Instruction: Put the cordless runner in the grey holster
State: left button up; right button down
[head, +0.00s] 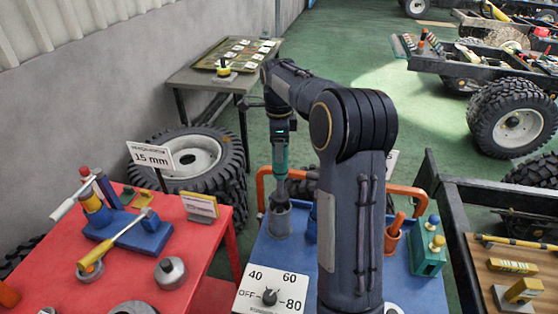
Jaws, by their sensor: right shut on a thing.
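The cordless runner (280,158) is an upright tool with a green body and a darker, narrower lower part. My right gripper (279,126) is shut on its upper part. The grey holster (280,222) is an upright cup on the blue cart top, directly below the runner. The runner's lower end is at the holster's mouth; I cannot tell how far inside it is. My right arm covers the middle of the view and hides part of the cart. My left gripper is not in view.
A red table (130,285) with tools stands left. A dark chassis frame (450,225) stands right.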

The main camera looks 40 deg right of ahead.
send_over(280, 182)
jog(key=w, duration=0.1)
jog(key=shift+d+f, duration=0.2)
jog(key=shift+f, duration=2.15)
jog(key=c, duration=0.8)
grip_release()
jog(key=shift+f, duration=0.1)
jog(key=shift+c, duration=0.2)
